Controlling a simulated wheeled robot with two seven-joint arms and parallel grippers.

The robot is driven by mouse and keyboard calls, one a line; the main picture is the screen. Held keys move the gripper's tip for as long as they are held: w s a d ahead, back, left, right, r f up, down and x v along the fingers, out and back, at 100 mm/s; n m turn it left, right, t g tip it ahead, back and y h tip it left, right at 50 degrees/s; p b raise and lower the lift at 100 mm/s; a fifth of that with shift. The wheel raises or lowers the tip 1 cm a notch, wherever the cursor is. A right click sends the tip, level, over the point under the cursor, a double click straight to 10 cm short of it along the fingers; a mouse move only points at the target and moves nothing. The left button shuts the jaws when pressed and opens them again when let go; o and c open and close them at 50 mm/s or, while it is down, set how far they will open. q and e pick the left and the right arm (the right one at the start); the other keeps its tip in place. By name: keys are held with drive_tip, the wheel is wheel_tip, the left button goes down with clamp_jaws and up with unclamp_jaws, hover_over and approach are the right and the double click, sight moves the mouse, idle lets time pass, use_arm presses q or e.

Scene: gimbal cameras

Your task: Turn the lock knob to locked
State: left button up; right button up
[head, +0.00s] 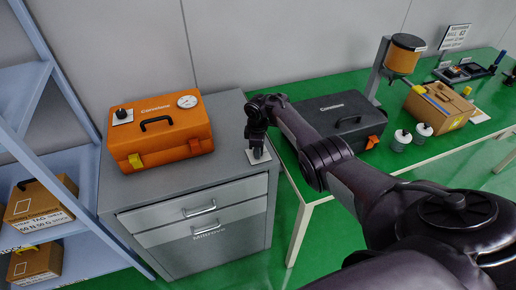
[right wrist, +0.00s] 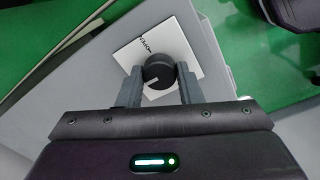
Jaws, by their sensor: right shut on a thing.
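The lock knob (right wrist: 158,76) is a round black knob with a pale pointer line, on a white plate (right wrist: 139,46) with dark lettering. The plate (head: 259,154) is on the right end of the grey cabinet top in the head view. The knob itself is hidden there by my gripper. My right gripper (right wrist: 159,84) is over the plate, with one finger on each side of the knob, shut on it. In the head view the right gripper (head: 257,140) points down at the plate. The pointer line runs toward the lower left in the right wrist view. My left gripper is not in view.
An orange case (head: 160,130) with a black handle stands on the cabinet (head: 226,164), left of my gripper. A dark case (head: 340,117) sits on the green table (head: 293,172), right of the cabinet. A blue shelf (head: 83,213) with boxes stands at left.

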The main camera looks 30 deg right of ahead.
drive_tip(key=o, duration=1)
wheel_tip(320, 180, up, 8)
drive_tip(key=shift+s+a+f+p, duration=0.1)
drive_tip(key=shift+f+p, duration=0.05)
drive_tip(key=shift+p, duration=0.75)
